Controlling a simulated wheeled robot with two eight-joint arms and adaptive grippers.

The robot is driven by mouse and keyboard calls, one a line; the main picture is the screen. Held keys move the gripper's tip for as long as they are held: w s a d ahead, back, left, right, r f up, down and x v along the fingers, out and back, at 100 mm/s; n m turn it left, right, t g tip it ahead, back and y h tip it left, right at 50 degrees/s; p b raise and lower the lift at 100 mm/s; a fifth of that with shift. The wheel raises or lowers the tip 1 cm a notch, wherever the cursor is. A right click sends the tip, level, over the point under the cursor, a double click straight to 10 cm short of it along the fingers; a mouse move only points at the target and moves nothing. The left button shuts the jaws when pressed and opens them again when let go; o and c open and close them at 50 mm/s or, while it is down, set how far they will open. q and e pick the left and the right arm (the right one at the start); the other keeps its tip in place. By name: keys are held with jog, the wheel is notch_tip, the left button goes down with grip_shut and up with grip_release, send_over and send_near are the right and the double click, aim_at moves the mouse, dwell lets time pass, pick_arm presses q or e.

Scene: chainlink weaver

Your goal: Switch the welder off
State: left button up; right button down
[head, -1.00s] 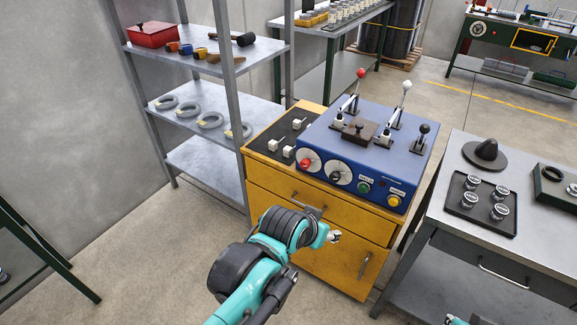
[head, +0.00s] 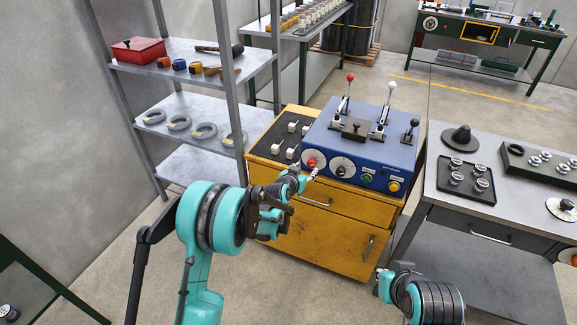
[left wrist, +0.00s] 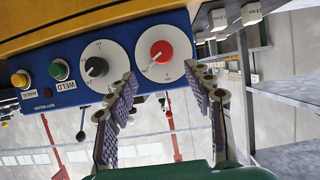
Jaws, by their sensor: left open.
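The welder (head: 375,150) is a blue box on a yellow cabinet. Its front has a red knob (head: 311,162) on a white dial at the left, then a black knob (head: 341,171), a green button (head: 367,178) and a yellow button (head: 394,186). My left gripper (head: 308,178) is just in front of the red knob. In the left wrist view, upside down, the open left fingers (left wrist: 160,78) spread below the red knob (left wrist: 161,51), apparently empty and not closed on it. My right gripper (head: 384,278) is low at the front right; its fingers are unclear.
Three levers with red, white and black balls stand on the welder's top. White switches (head: 291,140) sit on the cabinet to its left. A grey shelf (head: 190,55) stands left, and a grey table (head: 480,205) with a black tray stands right.

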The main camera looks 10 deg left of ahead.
aim_at(311, 165)
pick_arm(q)
jog(key=x, duration=0.2)
jog(key=b+x, duration=0.1)
jog(key=x, duration=0.2)
jog(key=b+x, duration=0.1)
jog(key=x, duration=0.2)
jog(key=shift+w+a+f, duration=0.1)
jog(key=shift+a+f, duration=0.15)
jog(key=shift+f, duration=0.15)
jog(key=c, duration=1.1)
